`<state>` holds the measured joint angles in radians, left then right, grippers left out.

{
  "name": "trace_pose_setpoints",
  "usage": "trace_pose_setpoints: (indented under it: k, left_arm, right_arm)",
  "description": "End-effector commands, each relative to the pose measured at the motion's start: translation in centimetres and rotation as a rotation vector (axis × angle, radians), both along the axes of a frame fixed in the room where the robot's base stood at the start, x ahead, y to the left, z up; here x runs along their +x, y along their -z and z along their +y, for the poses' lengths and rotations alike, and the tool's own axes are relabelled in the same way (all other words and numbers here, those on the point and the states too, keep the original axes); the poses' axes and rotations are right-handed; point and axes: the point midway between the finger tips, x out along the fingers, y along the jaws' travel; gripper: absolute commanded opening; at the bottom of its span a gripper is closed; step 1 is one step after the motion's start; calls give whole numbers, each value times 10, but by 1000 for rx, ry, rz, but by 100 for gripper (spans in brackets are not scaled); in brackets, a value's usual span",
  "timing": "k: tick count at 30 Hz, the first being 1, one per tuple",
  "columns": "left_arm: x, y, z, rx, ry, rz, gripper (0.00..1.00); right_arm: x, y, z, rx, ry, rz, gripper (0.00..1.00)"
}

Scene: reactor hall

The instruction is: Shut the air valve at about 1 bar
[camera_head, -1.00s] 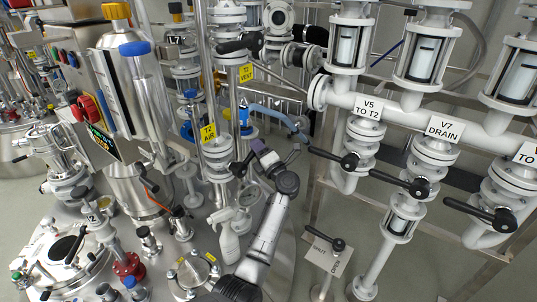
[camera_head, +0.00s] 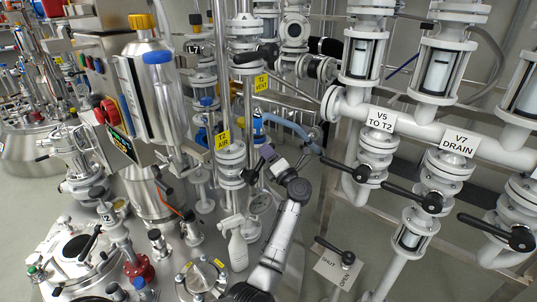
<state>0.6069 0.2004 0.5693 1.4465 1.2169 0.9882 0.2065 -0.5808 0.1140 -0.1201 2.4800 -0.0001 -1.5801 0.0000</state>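The air valve (camera_head: 231,158) is a white flanged valve on an upright pipe, left of the middle, beside a yellow "T2 AIR" label (camera_head: 222,140). A small round pressure gauge (camera_head: 260,204) is below and right of it; its reading is too small to make out. A dark bar, perhaps the valve's lever, shows between valve and gripper. I cannot tell whether the fingers are shut on it. My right gripper is not in view.
A "T2 VENT" label (camera_head: 261,83) and a black-handled valve stand above. A pale spray bottle (camera_head: 237,246) stands below the air valve. Black-levered V5 (camera_head: 376,155) and V7 (camera_head: 435,186) valves are on the right. A SHUT/OPEN plate (camera_head: 338,267) is at lower right.

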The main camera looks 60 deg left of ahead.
Motion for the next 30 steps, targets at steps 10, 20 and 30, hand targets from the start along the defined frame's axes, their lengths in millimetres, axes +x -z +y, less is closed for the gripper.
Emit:
trace_pose_setpoints:
  k: [10,20,30]
  left_arm:
    - [0,1,0,-3,-1,-1,49]
    - [4,8,-19,-6,2,2,49]
    - [16,32,-81,-6,2,2,49]
  right_arm:
    - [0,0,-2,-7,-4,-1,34]
    - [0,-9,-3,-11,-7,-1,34]
    - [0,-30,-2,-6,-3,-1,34]
